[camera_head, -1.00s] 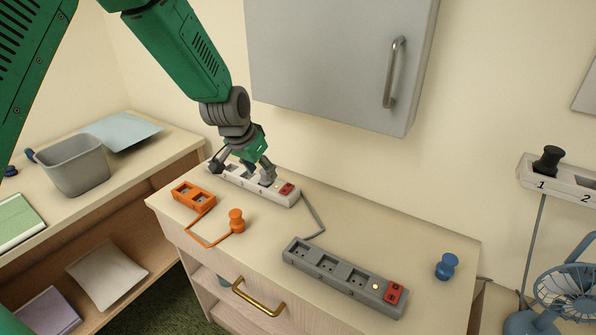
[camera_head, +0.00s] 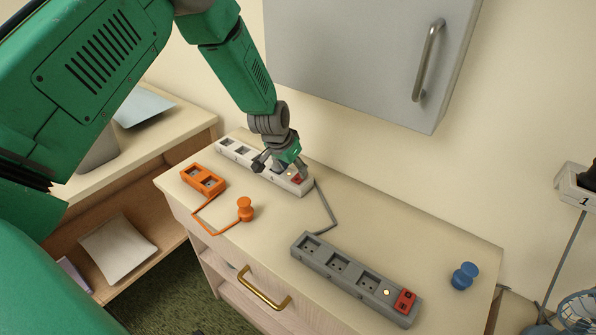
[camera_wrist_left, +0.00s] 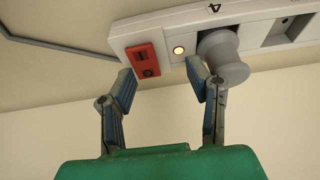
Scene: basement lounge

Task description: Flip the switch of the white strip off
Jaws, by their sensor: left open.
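The white strip (camera_head: 237,149) lies along the back of the cabinet top, against the wall. Its red switch (camera_head: 297,179) is at the right end and also shows in the left wrist view (camera_wrist_left: 147,60), beside a glowing light (camera_wrist_left: 178,50). A grey plug (camera_wrist_left: 226,62) sits in the socket beside the light, near the number 4. My left gripper (camera_head: 279,166) is open over the strip's right end. In the left wrist view its fingertips (camera_wrist_left: 161,80) are apart, one below the switch, the other near the plug. My right gripper is not in view.
A grey strip (camera_head: 335,262) with its own red switch lies at the front. An orange socket block (camera_head: 203,180), an orange plug (camera_head: 245,209) and a blue plug (camera_head: 465,275) are on the cabinet top (camera_head: 420,245). A grey wall cabinet (camera_head: 350,50) hangs above.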

